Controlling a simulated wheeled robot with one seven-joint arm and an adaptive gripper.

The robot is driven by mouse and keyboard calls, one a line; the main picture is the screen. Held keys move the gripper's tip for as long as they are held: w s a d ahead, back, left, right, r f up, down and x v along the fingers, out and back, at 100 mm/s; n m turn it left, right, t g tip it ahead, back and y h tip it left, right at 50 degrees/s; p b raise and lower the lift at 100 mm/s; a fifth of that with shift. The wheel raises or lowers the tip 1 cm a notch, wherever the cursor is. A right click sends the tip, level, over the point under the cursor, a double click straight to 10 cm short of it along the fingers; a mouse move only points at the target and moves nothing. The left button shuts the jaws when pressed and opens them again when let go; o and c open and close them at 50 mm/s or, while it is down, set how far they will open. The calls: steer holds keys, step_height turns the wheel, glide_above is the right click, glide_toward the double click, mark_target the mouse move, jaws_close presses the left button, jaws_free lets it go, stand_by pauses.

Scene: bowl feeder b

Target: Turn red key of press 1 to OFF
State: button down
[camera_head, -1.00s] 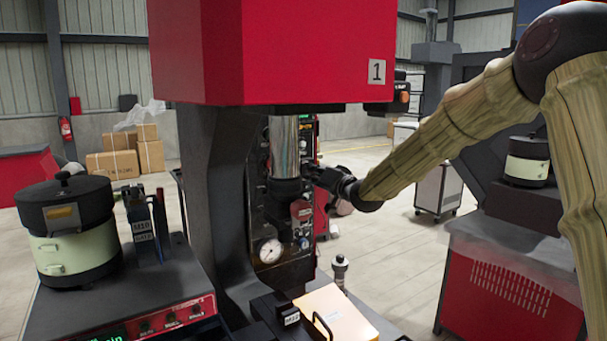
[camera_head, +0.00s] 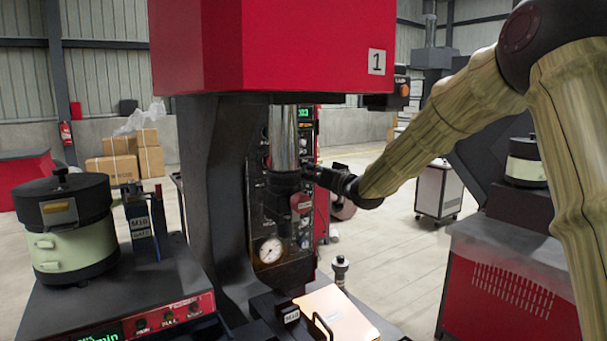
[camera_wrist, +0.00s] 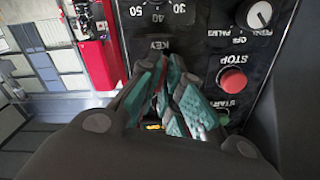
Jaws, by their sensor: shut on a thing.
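Press 1 (camera_head: 275,45) has a red head with a "1" plate, above a dark frame and a steel ram. My gripper (camera_head: 312,173) reaches in from the right beside the ram, at the press's control panel. In the wrist view, my gripper (camera_wrist: 168,88) has its teal-padded fingers drawn together in front of the black panel (camera_wrist: 200,45), just by the label KEY. The fingers are shut on the red key, which they almost wholly hide. Its turned position cannot be read.
Beside the fingers in the wrist view are a red push button (camera_wrist: 233,80) and a white-topped knob (camera_wrist: 259,14). A numbered dial (camera_wrist: 157,5) sits near the label. A pressure gauge (camera_head: 270,250) and a feeder bowl (camera_head: 68,228) stand lower and left. The aisle at right is open.

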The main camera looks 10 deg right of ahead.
steer(key=shift+f+n+b, duration=0.1)
steer(key=shift+n+b, duration=0.3)
steer(key=shift+n, duration=0.3)
steer(key=shift+n+b, duration=1.2)
steer(key=shift+n, duration=0.5)
steer(key=c, duration=1.5)
jaws_free()
steer(key=shift+s, duration=0.1)
steer(key=shift+v, duration=3.4)
